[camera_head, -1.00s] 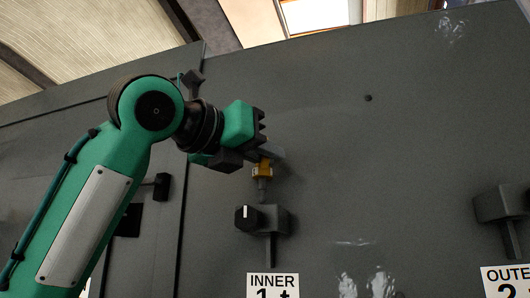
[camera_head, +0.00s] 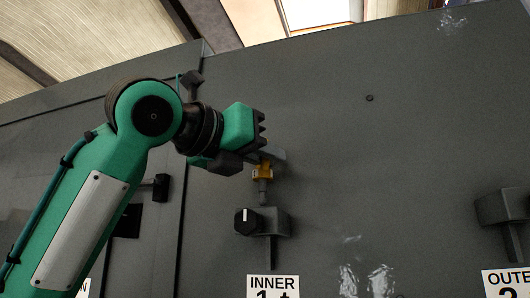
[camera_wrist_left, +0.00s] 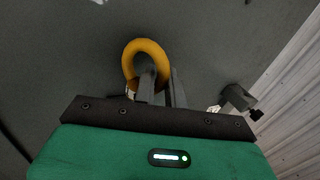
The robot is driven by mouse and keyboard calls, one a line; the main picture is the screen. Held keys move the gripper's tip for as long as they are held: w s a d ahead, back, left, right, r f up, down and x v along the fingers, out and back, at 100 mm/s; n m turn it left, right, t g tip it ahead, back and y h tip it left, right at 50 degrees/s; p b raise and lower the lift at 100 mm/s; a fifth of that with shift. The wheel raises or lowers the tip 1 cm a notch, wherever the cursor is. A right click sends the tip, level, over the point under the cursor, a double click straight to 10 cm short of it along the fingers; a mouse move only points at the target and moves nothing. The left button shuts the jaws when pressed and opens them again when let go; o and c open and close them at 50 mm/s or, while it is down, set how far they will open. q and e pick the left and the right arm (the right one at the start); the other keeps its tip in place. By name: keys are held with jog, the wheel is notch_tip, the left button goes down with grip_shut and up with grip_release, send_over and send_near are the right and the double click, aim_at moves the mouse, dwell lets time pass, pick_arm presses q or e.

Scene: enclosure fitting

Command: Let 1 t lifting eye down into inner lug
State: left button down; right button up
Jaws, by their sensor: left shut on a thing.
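The yellow lifting eye (camera_head: 263,173) hangs with its grey shank down, just above the inner lug (camera_head: 272,222), a dark block on the grey panel. The shank's lower end is close to the lug's top; I cannot tell whether it has entered. My left gripper (camera_head: 268,157) is shut on the eye, partly hiding it. In the left wrist view the eye's yellow ring (camera_wrist_left: 130,62) shows around the gripper's fingers (camera_wrist_left: 162,88). A label reading INNER 1 t (camera_head: 272,284) sits below the lug. My right gripper is not in view.
A black knob with a white mark (camera_head: 246,221) sits at the inner lug's left. The outer lug (camera_head: 503,206) is at the right edge above its label (camera_head: 506,282). The panel between the lugs is largely clear. A door seam and black fittings (camera_head: 161,187) are at left.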

aim_at(264, 185)
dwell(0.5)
pick_arm(q)
jog(key=shift+f, duration=0.4)
dwell(0.4)
jog(key=shift+f+b, duration=0.45)
jog(key=shift+f, duration=0.1)
jog(key=shift+f, duration=0.45)
jog(key=shift+f+b, duration=0.7)
jog(key=shift+f, duration=0.25)
jog(key=c, duration=1.4)
grip_release()
jog(key=shift+s+a, duration=0.1)
